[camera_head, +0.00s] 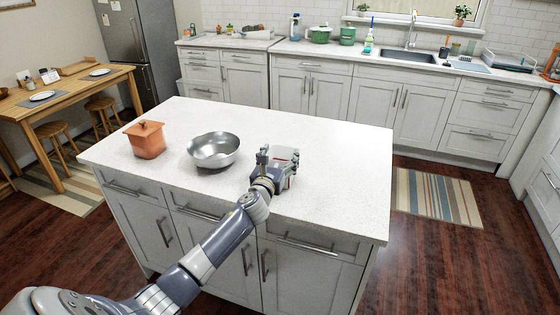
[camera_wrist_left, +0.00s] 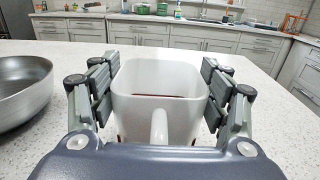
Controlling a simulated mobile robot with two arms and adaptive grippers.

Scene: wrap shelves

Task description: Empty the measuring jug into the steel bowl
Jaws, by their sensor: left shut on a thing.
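The steel bowl (camera_head: 214,150) stands on the island's white worktop, left of my left gripper (camera_head: 277,157). It also shows at the left edge of the left wrist view (camera_wrist_left: 22,90). The measuring jug (camera_head: 288,154) is white with red marks, and my gripper partly hides it in the head view. In the left wrist view the jug (camera_wrist_left: 160,75) is upright between the two fingers (camera_wrist_left: 160,100), its handle toward the wrist. My left gripper is shut on the jug's sides. A dark red line shows inside the jug; its contents are hard to make out. My right gripper is not in view.
A terracotta lidded canister (camera_head: 146,139) stands on the worktop (camera_head: 340,150) left of the bowl. The worktop to the right of the jug and behind it is clear. Counters with a sink (camera_head: 408,56) lie beyond the island, across the floor.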

